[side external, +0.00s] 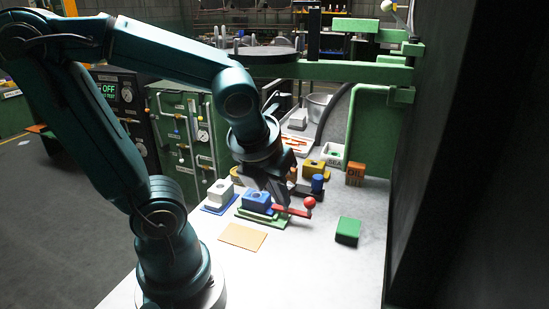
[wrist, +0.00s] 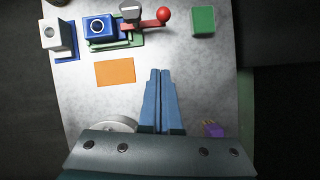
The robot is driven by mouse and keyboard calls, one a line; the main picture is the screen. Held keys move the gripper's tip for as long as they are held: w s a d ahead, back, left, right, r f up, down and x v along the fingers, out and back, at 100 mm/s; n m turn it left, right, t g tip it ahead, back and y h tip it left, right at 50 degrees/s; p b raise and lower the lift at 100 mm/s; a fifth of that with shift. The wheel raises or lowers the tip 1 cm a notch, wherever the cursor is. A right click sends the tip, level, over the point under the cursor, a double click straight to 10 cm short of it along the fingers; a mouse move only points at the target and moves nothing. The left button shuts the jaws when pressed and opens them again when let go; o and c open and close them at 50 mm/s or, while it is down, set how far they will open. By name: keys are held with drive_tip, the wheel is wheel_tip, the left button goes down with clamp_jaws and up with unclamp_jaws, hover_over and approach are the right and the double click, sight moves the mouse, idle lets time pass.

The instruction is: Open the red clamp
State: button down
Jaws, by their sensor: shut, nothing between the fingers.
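The red clamp is a red lever (side external: 293,211) with a red ball knob (side external: 309,202) at its end. It extends to the right from a green base (side external: 262,216) that carries a blue block (side external: 257,197). The lever also shows in the wrist view (wrist: 143,26) at the top, with its ball (wrist: 164,15) at the right end. My gripper (wrist: 159,72) is shut and empty, its fingertips short of the lever in the wrist view. In the side view my gripper (side external: 282,203) overlaps the lever's left part; whether they touch is unclear.
A green block (side external: 347,231) sits right of the clamp. An orange plate (wrist: 114,72) lies flat in front of it. A white block (wrist: 57,34) stands to the left, and a purple object (wrist: 213,130) lies near my gripper. A dark wall closes the right side.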

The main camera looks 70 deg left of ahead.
drive_tip(key=x, duration=0.9)
drive_tip(key=shift+w+f, duration=0.1)
drive_tip(key=shift+f, duration=0.25)
drive_tip(key=shift+w+a+f, duration=0.15)
drive_tip(key=shift+w+a, duration=0.05)
drive_tip(key=shift+w, duration=0.05)
drive_tip(key=shift+w+a+r, duration=0.2)
drive_tip(key=shift+w+a, duration=0.3)
drive_tip(key=shift+w, duration=0.25)
drive_tip(key=shift+w+a+r, duration=0.2)
drive_tip(key=shift+w+a, duration=0.3)
drive_tip(key=shift+w, duration=0.25)
